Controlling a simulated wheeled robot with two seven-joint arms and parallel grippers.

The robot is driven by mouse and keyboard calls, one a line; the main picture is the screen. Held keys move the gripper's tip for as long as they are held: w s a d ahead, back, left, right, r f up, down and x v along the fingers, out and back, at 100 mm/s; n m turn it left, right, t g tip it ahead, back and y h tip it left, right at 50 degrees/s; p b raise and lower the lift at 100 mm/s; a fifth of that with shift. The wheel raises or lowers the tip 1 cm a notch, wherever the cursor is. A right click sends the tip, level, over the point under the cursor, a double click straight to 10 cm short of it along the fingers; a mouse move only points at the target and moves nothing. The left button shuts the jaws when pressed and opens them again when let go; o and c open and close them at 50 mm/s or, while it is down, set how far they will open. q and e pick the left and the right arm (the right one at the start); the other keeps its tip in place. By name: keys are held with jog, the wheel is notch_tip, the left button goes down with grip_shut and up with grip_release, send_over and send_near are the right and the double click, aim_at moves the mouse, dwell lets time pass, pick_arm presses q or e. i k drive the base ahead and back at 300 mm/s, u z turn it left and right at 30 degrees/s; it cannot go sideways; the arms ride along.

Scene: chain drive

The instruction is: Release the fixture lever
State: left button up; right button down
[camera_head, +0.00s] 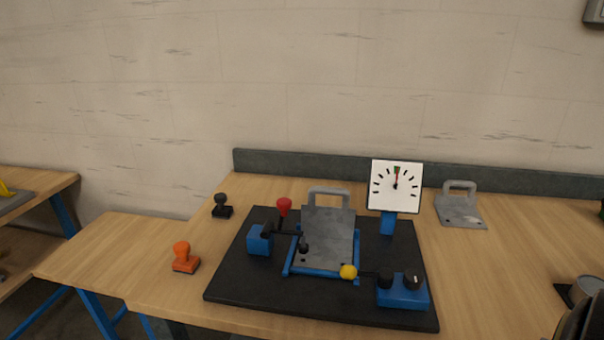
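A black fixture board (330,304) lies on the wooden bench. A grey metal plate with a handle (328,235) sits in a blue frame (290,268) on it. A lever with a red knob (284,205) stands up at the blue block (259,240) left of the plate; its black arm reaches over the plate's left side. A second lever with a yellow knob (348,271) lies across the plate's front right corner from a blue block (402,293). A dark shape at the bottom right corner looks like part of my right arm; no fingertips show. My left gripper is out of view.
A white dial gauge (394,186) stands at the board's back right. Behind it to the right lies another grey handled plate (461,210). A black stamp (222,207) and an orange stamp (184,258) stand left of the board. A grey round part (588,286) is far right.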

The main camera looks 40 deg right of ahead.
aim_at(385, 277)
jog(key=z, duration=2.95)
jog(key=k, duration=0.35)
jog(key=u, duration=0.25)
